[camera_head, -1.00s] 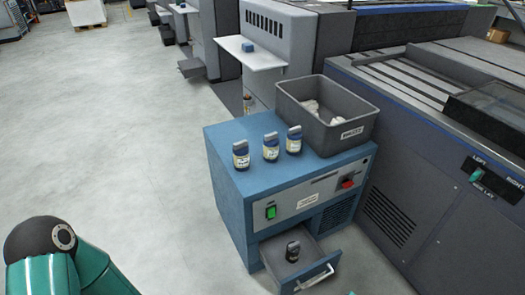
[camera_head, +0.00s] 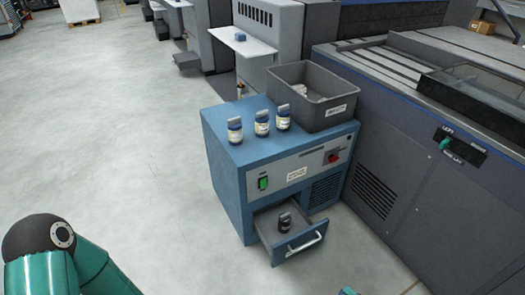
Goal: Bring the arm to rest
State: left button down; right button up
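My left arm (camera_head: 55,255) shows at the bottom left as a teal link with a black rounded joint, above the floor and apart from the cabinet. Its gripper is outside the picture. A small teal piece (camera_head: 348,291) at the bottom edge, below the drawer, seems to belong to my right arm; no fingers show, so its opening cannot be seen. Three ink bottles (camera_head: 235,131), (camera_head: 262,123), (camera_head: 283,118) stand upright on the blue cabinet (camera_head: 223,165). Another dark bottle (camera_head: 285,223) stands in the open drawer (camera_head: 262,228).
A grey bin (camera_head: 328,115) with pale contents stands on the cabinet's back right. The open drawer's handle (camera_head: 305,243) sticks out in front. A large grey machine (camera_head: 400,185) with a teal lever (camera_head: 446,143) stands on the right. Floor on the left (camera_head: 110,140) is clear.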

jog(key=s+a+f+n+g+h+b, duration=0.2)
jog(key=s+a+f+g+h+b, duration=0.15)
jog(key=s+a+g, duration=0.4)
jog(key=s+a+f+n+g+h+b, duration=0.2)
jog(key=s+a+f+g+h+b, duration=0.15)
jog(key=a+g, duration=0.6)
notch_tip(320, 180, up, 36)
jog(key=a+n+t+h+p, duration=0.2)
jog(key=t+h+p, duration=0.1)
jog(key=p, duration=2.5)
jog(key=shift+s+a+t, duration=0.15)
jog(key=shift+s+t, duration=0.05)
jog(key=shift+t, duration=0.2)
jog(key=shift+f, duration=0.15)
